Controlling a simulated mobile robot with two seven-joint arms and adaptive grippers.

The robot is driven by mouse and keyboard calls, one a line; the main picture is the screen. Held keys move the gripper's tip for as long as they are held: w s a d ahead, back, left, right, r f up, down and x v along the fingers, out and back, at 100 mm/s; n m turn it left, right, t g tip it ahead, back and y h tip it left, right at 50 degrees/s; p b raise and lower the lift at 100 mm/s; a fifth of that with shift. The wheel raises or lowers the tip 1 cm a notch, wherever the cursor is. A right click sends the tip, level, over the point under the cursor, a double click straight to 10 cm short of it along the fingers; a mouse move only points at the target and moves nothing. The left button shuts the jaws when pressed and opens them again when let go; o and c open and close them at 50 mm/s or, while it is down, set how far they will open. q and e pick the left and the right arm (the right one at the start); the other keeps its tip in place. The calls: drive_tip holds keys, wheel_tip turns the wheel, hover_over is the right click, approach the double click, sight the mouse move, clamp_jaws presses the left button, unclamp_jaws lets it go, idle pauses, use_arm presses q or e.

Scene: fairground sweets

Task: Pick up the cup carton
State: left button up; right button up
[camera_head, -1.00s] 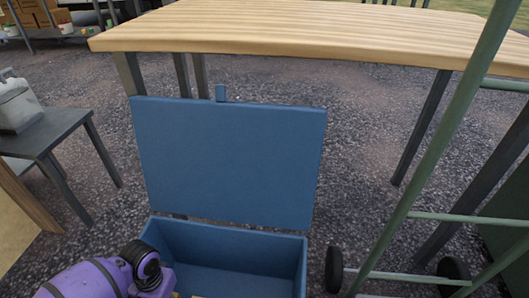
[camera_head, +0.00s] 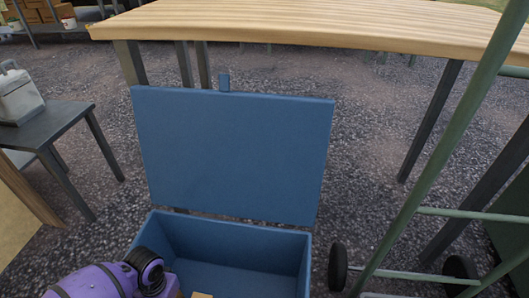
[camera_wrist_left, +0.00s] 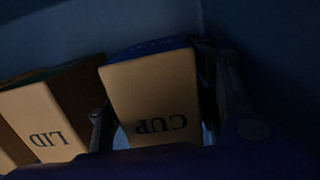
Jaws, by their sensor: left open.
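The cup carton (camera_wrist_left: 152,97), a tan box marked CUP with a blue top edge, stands in the dim inside of the blue chest (camera_head: 240,248). In the left wrist view, my left gripper (camera_wrist_left: 155,110) is open, with one dark finger on each side of the carton. I cannot tell whether the fingers touch it. The carton's lower part is hidden by my own purple wrist. In the head view my purple left arm reaches into the chest at its left front corner, and its fingers are hidden. My right gripper is in neither view.
A tan carton marked LID (camera_wrist_left: 42,118) stands close to the left of the cup carton. The chest's raised lid (camera_head: 235,155) stands behind the opening. A wooden table (camera_head: 310,25) is beyond, and a green hand truck (camera_head: 425,170) stands at right.

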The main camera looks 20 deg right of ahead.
use_arm(q)
drive_tip(key=shift+c, duration=0.2)
drive_tip(key=c, duration=1.1)
drive_tip(key=shift+o, duration=0.2)
drive_tip(key=shift+r, duration=0.1)
